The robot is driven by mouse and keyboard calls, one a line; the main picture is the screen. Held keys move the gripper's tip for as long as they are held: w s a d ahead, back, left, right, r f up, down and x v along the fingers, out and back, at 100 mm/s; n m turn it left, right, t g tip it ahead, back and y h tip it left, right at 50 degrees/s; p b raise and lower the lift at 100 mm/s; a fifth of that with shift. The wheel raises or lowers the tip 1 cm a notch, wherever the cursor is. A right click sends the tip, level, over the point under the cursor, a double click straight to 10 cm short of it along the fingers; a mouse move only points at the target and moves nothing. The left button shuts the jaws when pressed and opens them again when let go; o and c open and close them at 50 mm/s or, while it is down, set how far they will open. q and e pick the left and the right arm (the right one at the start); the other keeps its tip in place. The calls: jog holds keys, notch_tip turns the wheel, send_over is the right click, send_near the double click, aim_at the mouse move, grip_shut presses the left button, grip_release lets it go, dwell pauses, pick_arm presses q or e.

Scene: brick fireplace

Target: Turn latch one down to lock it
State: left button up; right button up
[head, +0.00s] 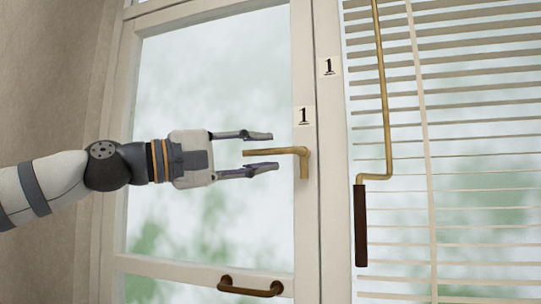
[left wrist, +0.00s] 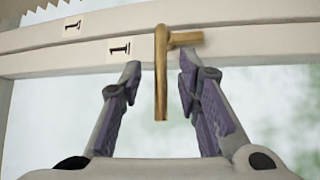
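Latch one is a brass lever handle (head: 283,152) on the white window frame, below a label "1" (head: 304,116). Its lever lies level and points left from its mount. My left gripper (head: 268,153) is open, with one finger above and one below the lever's free end in the head view. In the left wrist view, the latch (left wrist: 161,85) shows between the two open fingers (left wrist: 160,80), with visible gaps on both sides. Whether any finger touches it cannot be seen for sure; it looks apart. My right gripper is not in view.
A second label "1" (head: 328,67) is on the neighbouring frame post. A bronze pull handle (head: 250,287) sits low on the window. To the right hang blinds (head: 480,130) and a brass crank rod with a dark grip (head: 360,225). A curtain or wall (head: 45,75) is at left.

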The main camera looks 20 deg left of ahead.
pick_arm(q)
jog(key=shift+x, duration=1.05)
grip_shut()
